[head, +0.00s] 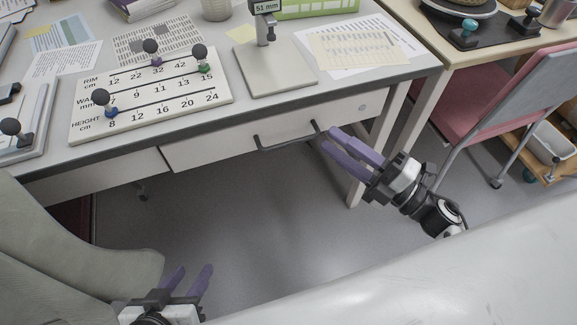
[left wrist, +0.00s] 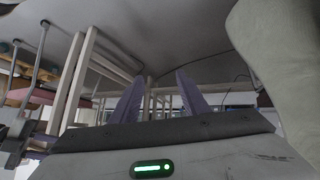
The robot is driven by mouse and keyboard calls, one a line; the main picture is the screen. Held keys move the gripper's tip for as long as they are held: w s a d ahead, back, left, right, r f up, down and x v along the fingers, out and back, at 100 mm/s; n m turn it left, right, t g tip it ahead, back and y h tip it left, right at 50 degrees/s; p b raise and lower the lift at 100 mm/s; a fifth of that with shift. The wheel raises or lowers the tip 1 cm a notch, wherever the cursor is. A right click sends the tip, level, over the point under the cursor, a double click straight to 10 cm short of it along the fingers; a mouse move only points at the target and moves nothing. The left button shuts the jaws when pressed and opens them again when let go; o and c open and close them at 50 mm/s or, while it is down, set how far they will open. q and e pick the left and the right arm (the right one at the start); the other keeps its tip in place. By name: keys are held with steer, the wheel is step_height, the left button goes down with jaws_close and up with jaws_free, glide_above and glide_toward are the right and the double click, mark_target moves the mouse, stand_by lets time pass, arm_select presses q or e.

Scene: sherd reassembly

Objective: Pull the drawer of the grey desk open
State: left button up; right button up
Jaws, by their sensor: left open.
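The grey desk (head: 200,118) has a white drawer (head: 210,147) under its top in the head view. The drawer front looks flush with the desk, so it looks closed. A dark bar handle (head: 290,143) runs across the drawer front. My right gripper (head: 327,139) has its purple fingers apart, with the tips just right of the handle's right end; no part of the handle shows between them, and I cannot tell whether they touch it. My left gripper (head: 191,268) is low at the bottom left, open and empty, well away from the drawer. Its fingers also show in the left wrist view (left wrist: 155,80).
On the desk stand a number board (head: 150,95) with knobbed pegs, a gauge stand (head: 272,70) and papers (head: 360,50). A pink chair (head: 490,105) is at the right. A grey-green chair (head: 60,250) is at the left. The floor (head: 260,230) below the drawer is clear.

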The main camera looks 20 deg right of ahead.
mark_target(289, 142)
steer(key=w+a+n+g+y+b, duration=0.1)
steer(key=a+n, duration=0.1)
steer(key=a, duration=0.1)
steer(key=w+a+f+n+g+y+b, duration=0.1)
steer(key=w+a, duration=0.1)
steer(key=a, duration=0.1)
steer(key=w+a+f+n+g+y, duration=0.1)
steer(key=w+a+n, duration=0.1)
steer(key=shift+w+a+n+b, duration=0.15)
steer(key=shift+a+n+b, duration=0.15)
steer(key=shift+a+b, duration=0.1)
jaws_close()
stand_by(1.3)
